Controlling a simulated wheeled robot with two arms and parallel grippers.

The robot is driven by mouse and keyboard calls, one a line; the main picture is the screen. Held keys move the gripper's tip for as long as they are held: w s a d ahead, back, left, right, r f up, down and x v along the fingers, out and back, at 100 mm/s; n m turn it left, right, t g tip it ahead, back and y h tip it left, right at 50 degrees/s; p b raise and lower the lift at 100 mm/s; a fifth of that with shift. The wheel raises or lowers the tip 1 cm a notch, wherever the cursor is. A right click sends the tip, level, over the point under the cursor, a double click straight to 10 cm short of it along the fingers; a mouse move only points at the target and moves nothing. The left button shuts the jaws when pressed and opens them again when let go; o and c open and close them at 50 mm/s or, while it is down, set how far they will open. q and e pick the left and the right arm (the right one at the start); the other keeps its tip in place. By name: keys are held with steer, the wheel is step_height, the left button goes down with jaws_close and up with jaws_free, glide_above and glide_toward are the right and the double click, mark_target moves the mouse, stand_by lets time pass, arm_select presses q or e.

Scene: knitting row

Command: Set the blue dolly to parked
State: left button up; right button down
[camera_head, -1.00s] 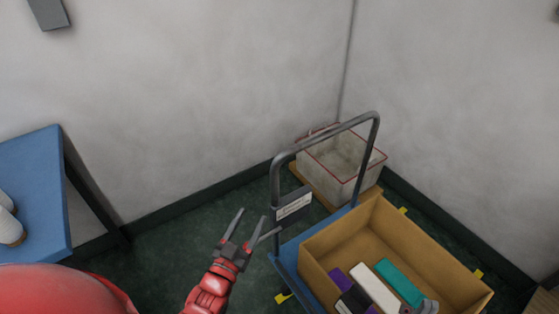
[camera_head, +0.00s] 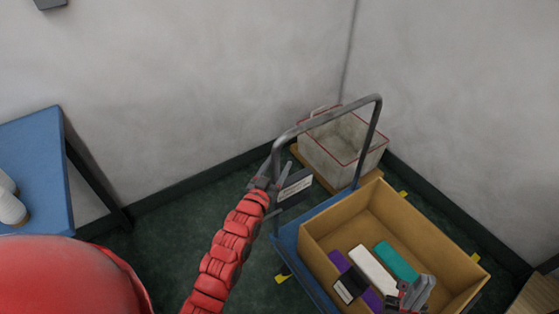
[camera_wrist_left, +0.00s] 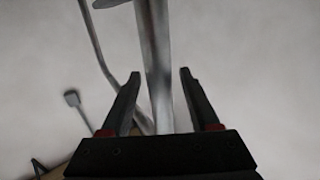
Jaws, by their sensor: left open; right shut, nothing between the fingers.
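The blue dolly (camera_head: 289,236) stands on the dark green floor with a grey tubular push handle (camera_head: 330,123) rising at its left end. A dark plate with a white label (camera_head: 294,187) hangs at the handle's left post. My left gripper (camera_head: 267,170) is open at that left post. In the left wrist view a grey tube (camera_wrist_left: 157,75) runs between the two open fingers; I cannot tell whether they touch it. My right gripper (camera_head: 416,294) is shut and empty, over the near side of the cardboard box on the dolly.
The open cardboard box (camera_head: 345,216) on the dolly holds purple, white and teal blocks. A whitish bin with a red rim (camera_head: 340,148) stands behind in the corner. Yellow floor marks (camera_head: 283,278) lie around the dolly. A blue table (camera_head: 35,165) stands at left.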

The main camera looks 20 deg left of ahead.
arm_select(q)
steer(key=shift+w+d, duration=0.1)
steer(key=shift+w, duration=0.9)
jaws_close()
stand_by(0.8)
